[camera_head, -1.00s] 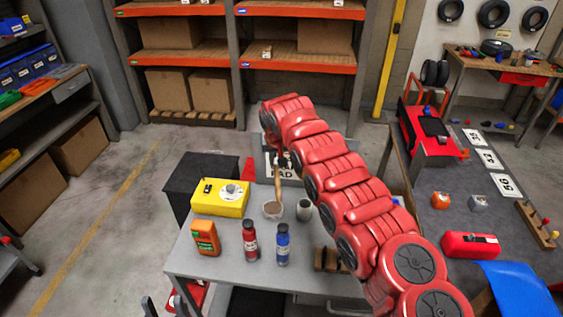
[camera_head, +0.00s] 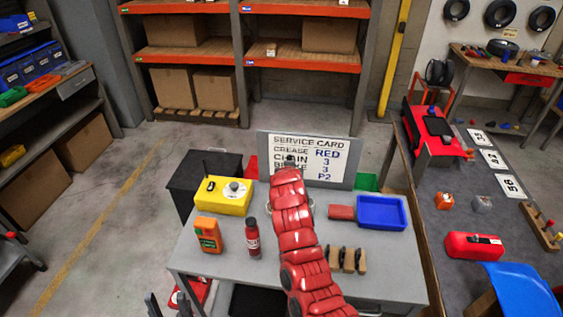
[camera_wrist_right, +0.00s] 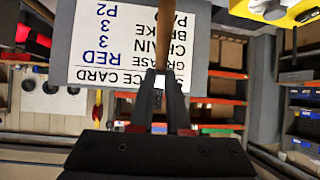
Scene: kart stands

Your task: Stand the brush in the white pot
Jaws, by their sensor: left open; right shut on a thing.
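My right arm reaches over the middle of the table in the head view and hides its gripper there. In the right wrist view, my right gripper (camera_wrist_right: 161,78) is shut on the brush's wooden handle (camera_wrist_right: 172,40). The rest of the brush is out of that view, so I cannot tell its lower end. My left gripper (camera_head: 158,304) is open and empty at the lower left, off the table's front corner.
A service card (camera_head: 310,160) stands at the back.

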